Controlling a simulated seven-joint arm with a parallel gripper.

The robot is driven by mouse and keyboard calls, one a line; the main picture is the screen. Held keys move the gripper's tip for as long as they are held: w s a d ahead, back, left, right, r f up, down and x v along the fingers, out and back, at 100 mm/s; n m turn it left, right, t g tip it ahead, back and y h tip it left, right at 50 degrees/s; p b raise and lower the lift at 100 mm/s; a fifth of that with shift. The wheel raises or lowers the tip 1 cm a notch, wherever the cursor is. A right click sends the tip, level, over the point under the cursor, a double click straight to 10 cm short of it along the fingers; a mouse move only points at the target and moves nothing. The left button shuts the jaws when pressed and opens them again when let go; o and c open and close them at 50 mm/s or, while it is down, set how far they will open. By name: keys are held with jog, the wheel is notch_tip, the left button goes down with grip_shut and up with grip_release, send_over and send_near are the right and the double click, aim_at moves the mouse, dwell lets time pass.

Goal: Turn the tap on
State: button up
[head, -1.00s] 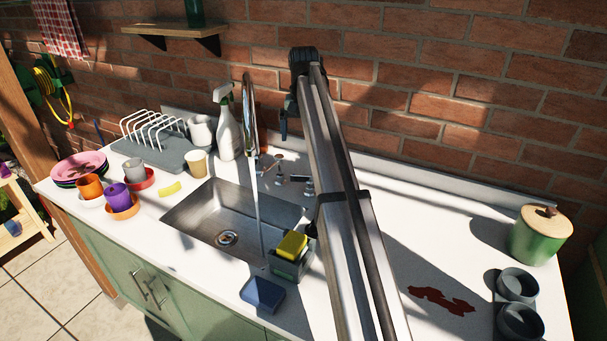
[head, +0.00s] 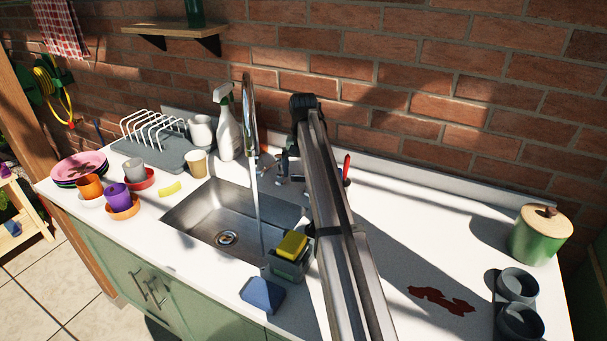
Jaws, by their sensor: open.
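The tall chrome tap (head: 249,115) stands behind the sink (head: 183,216) in the head view, its spout arching over the basin. A thin pale streak (head: 258,210), which looks like running water, drops from the spout into the sink. My gripper (head: 284,166) is open, low behind the sink just right of the tap, by small metal fittings at its base. My arm and the dark wrist hide part of this area. I cannot tell whether the fingers touch a tap lever.
A spray bottle (head: 228,128) stands left of the tap. A caddy with a yellow sponge (head: 292,244) sits at the sink's right front corner. A red object (head: 346,168) shows right of my arm. The brick wall (head: 430,70) is close behind. The counter's right middle is mostly clear.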

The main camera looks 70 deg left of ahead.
jog(key=shift+f, duration=0.8)
jog(key=shift+c, duration=0.5)
jog(key=c, duration=0.7)
jog(key=n, duration=0.2)
jog(key=d+n, duration=0.1)
jog(key=n, duration=0.2)
jog(key=shift+s, duration=0.1)
jog(key=shift+d+n, duration=0.15)
jog(key=shift+n, duration=1.05)
jog(key=shift+d+n, duration=0.15)
jog(key=shift+n, duration=1.05)
